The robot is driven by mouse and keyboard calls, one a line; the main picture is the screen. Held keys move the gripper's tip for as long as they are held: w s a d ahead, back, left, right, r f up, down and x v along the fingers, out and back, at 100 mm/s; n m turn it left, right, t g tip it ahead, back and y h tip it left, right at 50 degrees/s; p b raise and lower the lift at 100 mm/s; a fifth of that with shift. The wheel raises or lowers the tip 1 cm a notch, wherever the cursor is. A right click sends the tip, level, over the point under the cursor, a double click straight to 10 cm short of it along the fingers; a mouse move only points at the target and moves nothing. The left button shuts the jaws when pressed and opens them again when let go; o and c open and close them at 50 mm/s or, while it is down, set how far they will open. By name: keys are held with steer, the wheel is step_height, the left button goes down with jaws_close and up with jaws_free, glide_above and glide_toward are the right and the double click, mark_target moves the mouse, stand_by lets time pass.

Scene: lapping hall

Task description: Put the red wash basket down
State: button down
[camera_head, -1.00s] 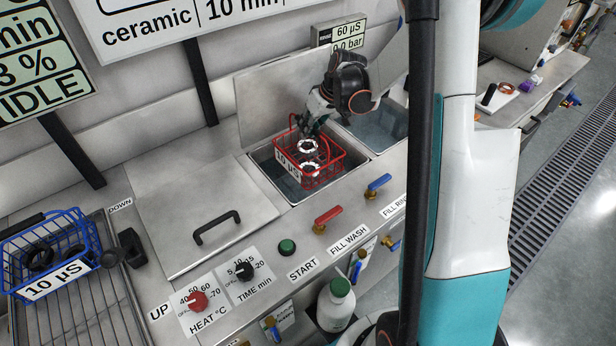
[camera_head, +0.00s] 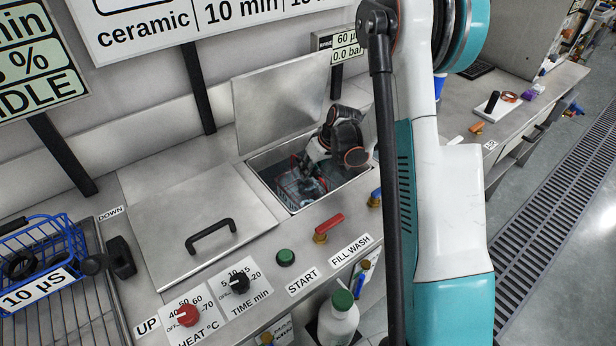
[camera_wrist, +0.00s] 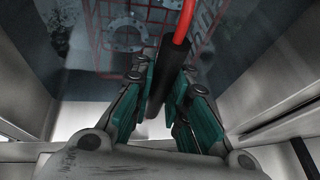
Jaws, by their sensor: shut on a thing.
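The red wash basket (camera_head: 290,186) is down in the open wash tank (camera_head: 262,160), seen dim and bluish through the liquid. In the wrist view its red handle (camera_wrist: 186,22) rises toward me, with a black grip part (camera_wrist: 168,75). My gripper (camera_head: 313,183) reaches down into the tank above the basket. In the wrist view my gripper (camera_wrist: 166,92) has its teal fingers on either side of the black grip and is shut on it. Ring-shaped parts (camera_wrist: 122,35) show in the basket. Whether the basket touches the tank floor is unclear.
The raised lid (camera_head: 275,105) stands behind the tank. A closed lid with a black handle (camera_head: 212,232) lies to the left. A blue basket (camera_head: 45,255) sits on the wire rack at far left. Valve levers (camera_head: 328,225) line the front edge.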

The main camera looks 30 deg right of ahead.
step_height(320, 180, down, 3)
steer(key=shift+r+b, duration=0.2)
steer(key=shift+b, duration=0.15)
steer(key=c, duration=1.6)
jaws_free()
steer(key=shift+o, duration=0.2)
steer(key=p+v, duration=0.4)
steer(key=v, duration=0.8)
